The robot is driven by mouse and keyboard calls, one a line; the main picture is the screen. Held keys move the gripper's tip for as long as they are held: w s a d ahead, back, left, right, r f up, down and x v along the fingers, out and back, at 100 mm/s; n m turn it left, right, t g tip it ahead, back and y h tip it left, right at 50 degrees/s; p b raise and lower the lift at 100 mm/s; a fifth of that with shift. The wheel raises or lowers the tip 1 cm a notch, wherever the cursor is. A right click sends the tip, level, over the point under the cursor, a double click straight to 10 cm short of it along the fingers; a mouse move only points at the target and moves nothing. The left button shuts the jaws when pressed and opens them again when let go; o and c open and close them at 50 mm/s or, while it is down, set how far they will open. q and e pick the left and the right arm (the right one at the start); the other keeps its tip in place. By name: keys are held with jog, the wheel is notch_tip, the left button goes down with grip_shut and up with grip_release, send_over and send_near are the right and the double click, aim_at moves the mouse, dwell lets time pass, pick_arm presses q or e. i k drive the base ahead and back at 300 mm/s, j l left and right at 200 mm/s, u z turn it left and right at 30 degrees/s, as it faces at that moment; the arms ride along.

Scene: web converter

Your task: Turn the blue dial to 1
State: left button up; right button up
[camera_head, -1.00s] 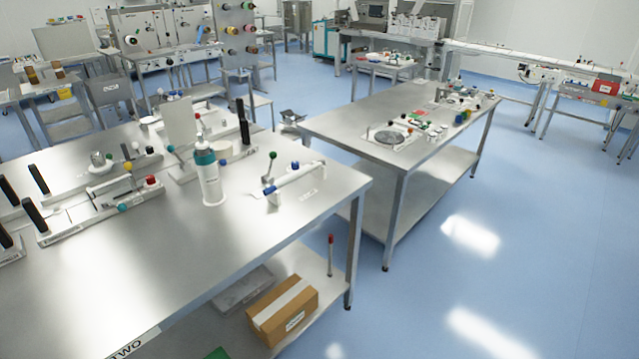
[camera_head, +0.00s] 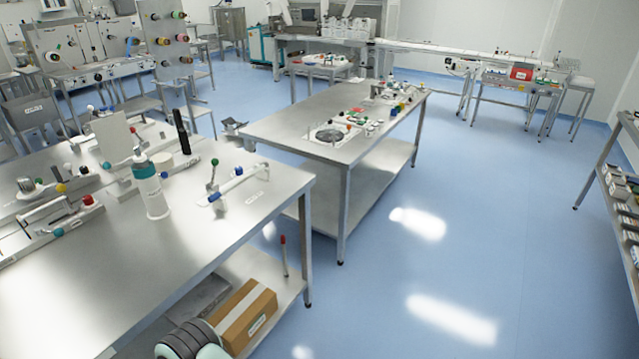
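I cannot make out for sure which part is the blue dial. A small blue knob (camera_head: 238,170) sits on the white handle fixture (camera_head: 240,184) near the right end of the near steel table (camera_head: 215,240). A blue end piece (camera_head: 215,197) is at the front of that fixture, beside a green-tipped lever (camera_head: 214,163). No numbers can be read at this size. Neither of my grippers is in view.
A white bottle with a teal top (camera_head: 151,190) stands on the near table. A second steel table (camera_head: 285,128) carries small parts. A cardboard box (camera_head: 245,315) lies on the lower shelf. A shelf rack (camera_head: 608,165) stands at far right. The blue floor between is clear.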

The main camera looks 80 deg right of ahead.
aim_at(238, 170)
jog(key=z, duration=2.3)
jog(key=i+l+u, duration=0.1)
jog(key=u, duration=0.35)
jog(key=l+u, duration=0.2)
jog(key=u, duration=0.25)
jog(key=i+l+u, duration=0.1)
jog(key=l+u, duration=0.15)
jog(key=u, duration=0.2)
jog(key=l+u, duration=0.25)
jog(key=l, duration=0.25)
jog(key=k+l+u, duration=0.1)
jog(key=l+u, duration=0.2)
jog(key=l, duration=0.2)
jog(key=k+l+u, duration=0.1)
jog(key=l, duration=0.45)
jog(key=k+l, duration=0.1)
jog(key=l, duration=0.45)
jog(key=u, duration=0.05)
